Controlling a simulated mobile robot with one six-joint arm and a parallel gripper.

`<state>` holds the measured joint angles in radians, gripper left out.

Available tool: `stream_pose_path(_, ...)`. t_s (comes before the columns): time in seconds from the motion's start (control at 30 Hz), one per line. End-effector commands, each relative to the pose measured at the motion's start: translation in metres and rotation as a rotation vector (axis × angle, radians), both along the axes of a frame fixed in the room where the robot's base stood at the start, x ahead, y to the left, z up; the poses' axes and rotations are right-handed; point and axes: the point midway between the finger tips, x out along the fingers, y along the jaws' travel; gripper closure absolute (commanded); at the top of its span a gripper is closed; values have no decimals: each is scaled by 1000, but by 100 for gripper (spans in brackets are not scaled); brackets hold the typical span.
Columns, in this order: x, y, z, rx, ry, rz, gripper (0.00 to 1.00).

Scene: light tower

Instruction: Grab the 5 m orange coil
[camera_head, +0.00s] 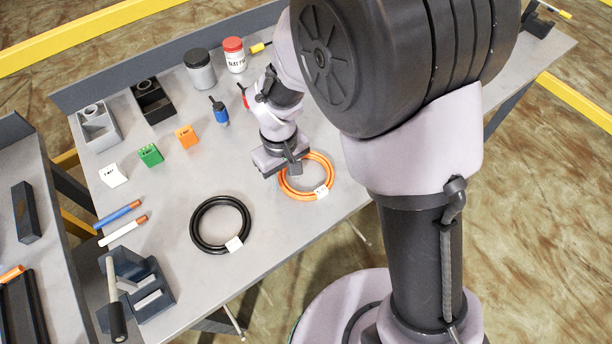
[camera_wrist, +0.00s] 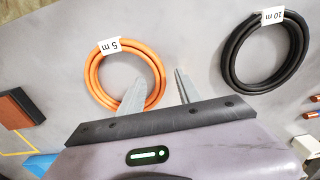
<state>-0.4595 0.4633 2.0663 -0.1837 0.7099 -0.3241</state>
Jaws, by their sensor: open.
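The orange coil (camera_head: 327,177) lies flat on the grey table, near its front edge, with a white tag. In the wrist view the orange coil (camera_wrist: 93,75) carries a tag that reads "5 m", upside down. My gripper (camera_head: 292,168) is at the coil's left side, and the arm hides part of its surroundings. In the wrist view my gripper (camera_wrist: 158,85) is open and empty. Its left finger overlaps the coil's lower right rim in the picture, and its right finger is outside the ring to the right. I cannot tell the height of the fingers above the coil.
A black coil (camera_head: 194,223) tagged "10 m" in the wrist view (camera_wrist: 232,62) lies to the left of the orange one. Bare table lies between the coils and blocks.

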Motion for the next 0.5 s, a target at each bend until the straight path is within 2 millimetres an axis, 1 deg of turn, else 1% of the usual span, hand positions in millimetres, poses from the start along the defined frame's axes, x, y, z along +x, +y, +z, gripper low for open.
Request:
stream_pose_path(0.03, -1, -1, -18, -1, 4, -1, 59)
stream_pose_path(0.1, 0, 0, -27, 0, 2, -1, 59)
stream_pose_path(0.3, 0, 0, -25, 1, 1, -2, 59)
stream_pose_path(0.37, 0, 0, -25, 0, 0, -2, 71)
stream_pose_path(0.4, 0, 0, -25, 0, 0, -2, 79)
stream_pose_path(0.47, 0, 0, -25, 0, 0, -2, 90)
stream_pose_path(0.5, 0, 0, -25, 0, 0, -2, 98)
